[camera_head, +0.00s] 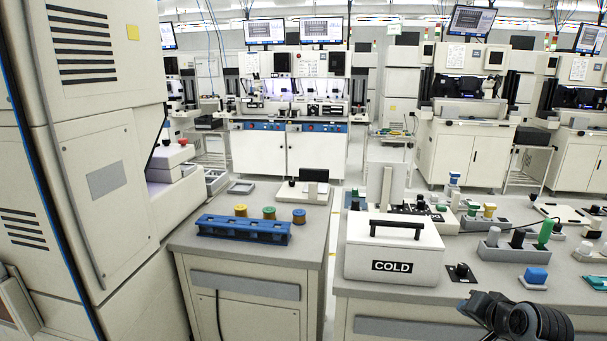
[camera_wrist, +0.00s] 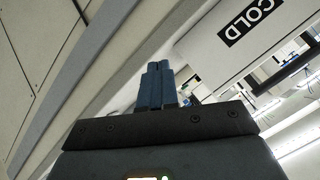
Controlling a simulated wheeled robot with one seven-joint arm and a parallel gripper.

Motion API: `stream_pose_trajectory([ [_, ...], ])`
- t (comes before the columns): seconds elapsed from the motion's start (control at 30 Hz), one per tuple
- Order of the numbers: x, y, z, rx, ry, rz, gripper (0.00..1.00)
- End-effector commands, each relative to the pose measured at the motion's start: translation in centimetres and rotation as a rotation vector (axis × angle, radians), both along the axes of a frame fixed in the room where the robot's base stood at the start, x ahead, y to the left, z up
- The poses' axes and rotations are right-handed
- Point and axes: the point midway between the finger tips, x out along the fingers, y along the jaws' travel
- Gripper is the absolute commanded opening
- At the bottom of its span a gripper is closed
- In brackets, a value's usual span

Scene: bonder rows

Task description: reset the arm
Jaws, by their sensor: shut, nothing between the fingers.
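My gripper (camera_wrist: 158,86) shows in the wrist view with its two blue fingers pressed together and nothing between them. The wrist view is tilted, and the fingers point toward the pale counter front. In the head view, part of my dark arm (camera_head: 520,318) shows at the lower right edge, in front of the right counter. The white box marked COLD (camera_head: 393,252) stands on that counter, left of my arm. Its label also shows in the wrist view (camera_wrist: 252,22), to the right of and apart from the fingers.
A blue rack (camera_head: 243,229) and several coloured-cap jars stand on the left counter (camera_head: 215,262). A blue-topped block (camera_head: 535,277) and several small holders crowd the right counter. A narrow gap separates the counters. A tall cream machine (camera_head: 100,140) stands at the left.

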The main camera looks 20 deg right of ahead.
Motion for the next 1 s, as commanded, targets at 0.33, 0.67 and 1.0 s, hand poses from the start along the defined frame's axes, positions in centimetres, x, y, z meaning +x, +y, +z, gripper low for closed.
stream_pose_trajectory([
  [0.33,-6.7,15.6,-5.5,-0.134,-0.048,0.141,0.00],
  [0.67,-17.0,25.6,-5.0,-0.299,-0.092,0.286,0.00],
  [1.0,-28.1,30.9,0.6,-0.499,-0.154,0.471,0.00],
])
